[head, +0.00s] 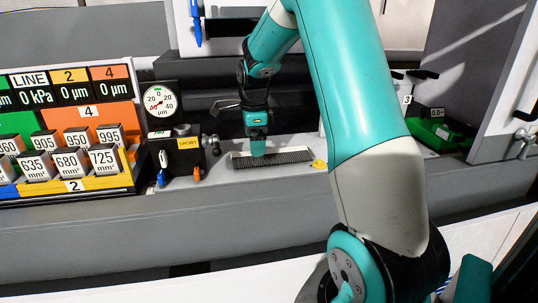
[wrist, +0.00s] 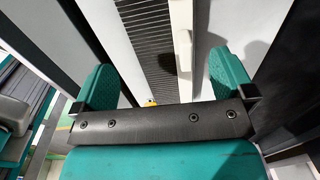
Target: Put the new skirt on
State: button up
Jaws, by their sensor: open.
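My gripper (head: 258,150) points down over the grey bench, just above a dark ridged strip (head: 285,157). In the wrist view my gripper (wrist: 163,80) has its two teal fingers wide apart with nothing held between them. The ridged strip (wrist: 147,40) runs away between the fingers there, beside a pale bar (wrist: 183,45). No part is marked as the new skirt, and I cannot tell whether the ridged strip is it. The near end of the strip is hidden behind the gripper body in the wrist view.
A yellow knob (head: 320,164) sits at the strip's right end. Left of it stand a dial gauge (head: 160,101), a black valve block (head: 180,152) with small levers, and a rack of numbered blocks (head: 70,163). A green bin (head: 432,134) is at the right. The bench front is clear.

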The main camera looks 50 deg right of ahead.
aim_at(255, 158)
notch_tip(255, 158, down, 5)
jog(key=shift+w+d+r+p, duration=0.1)
jog(key=shift+w+d+p, duration=0.05)
jog(key=shift+p, duration=0.25)
jog(key=c, duration=0.8)
notch_tip(255, 158, up, 10)
jog(key=shift+r+b, duration=0.1)
jog(key=shift+b, duration=0.3)
jog(key=shift+c, duration=0.2)
jog(key=o, duration=0.3)
jog(key=c, duration=0.4)
jog(key=shift+o, duration=0.2)
